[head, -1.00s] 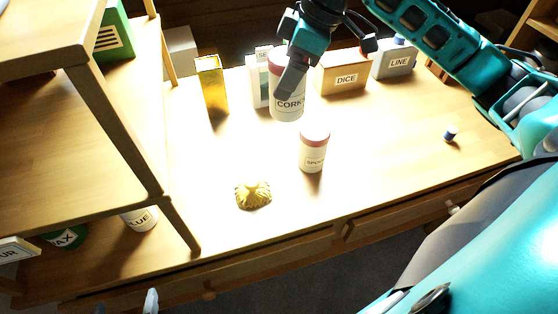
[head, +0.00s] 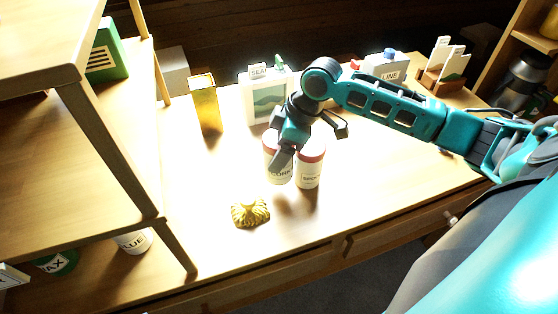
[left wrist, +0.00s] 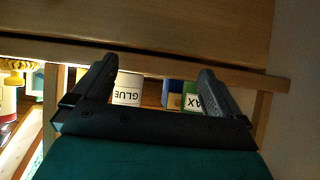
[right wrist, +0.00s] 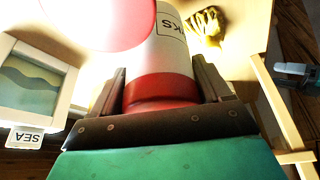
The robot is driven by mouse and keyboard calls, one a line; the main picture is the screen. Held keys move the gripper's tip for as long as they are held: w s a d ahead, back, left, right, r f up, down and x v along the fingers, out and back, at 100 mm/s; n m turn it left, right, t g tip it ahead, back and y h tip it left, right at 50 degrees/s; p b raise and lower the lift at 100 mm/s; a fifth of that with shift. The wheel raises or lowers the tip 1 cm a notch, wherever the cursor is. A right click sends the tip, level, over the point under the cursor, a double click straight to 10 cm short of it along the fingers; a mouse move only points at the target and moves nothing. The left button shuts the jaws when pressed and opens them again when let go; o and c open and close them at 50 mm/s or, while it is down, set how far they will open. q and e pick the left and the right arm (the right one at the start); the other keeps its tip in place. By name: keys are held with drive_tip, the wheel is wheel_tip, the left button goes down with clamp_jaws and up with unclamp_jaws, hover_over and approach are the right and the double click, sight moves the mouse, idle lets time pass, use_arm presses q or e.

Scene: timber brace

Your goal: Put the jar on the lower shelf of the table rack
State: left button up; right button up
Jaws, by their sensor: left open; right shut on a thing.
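The white jar with a red lid marked CORKS (head: 277,172) is in my right gripper (head: 288,155), whose fingers close around its lid end. In the right wrist view the jar (right wrist: 170,55) sits between both fingers (right wrist: 160,85). Whether its base touches the table is unclear. The table rack stands at the left of the head view; its lower shelf (head: 75,165) has clear board. My left gripper (left wrist: 155,78) is open and empty, facing the rack's underside; it is not in the head view.
A similar SPOOLS jar (head: 310,171) stands right beside the held jar. A gold ornament (head: 250,212) lies in front. A yellow box (head: 206,105) and a SEA picture frame (head: 262,100) stand behind. Under the rack are a GLUE jar (head: 133,240) and a WAX tin (head: 57,262).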

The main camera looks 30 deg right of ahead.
drive_tip(key=shift+f, duration=2.1)
drive_tip(key=shift+f, duration=0.1)
drive_tip(key=o, duration=1.4)
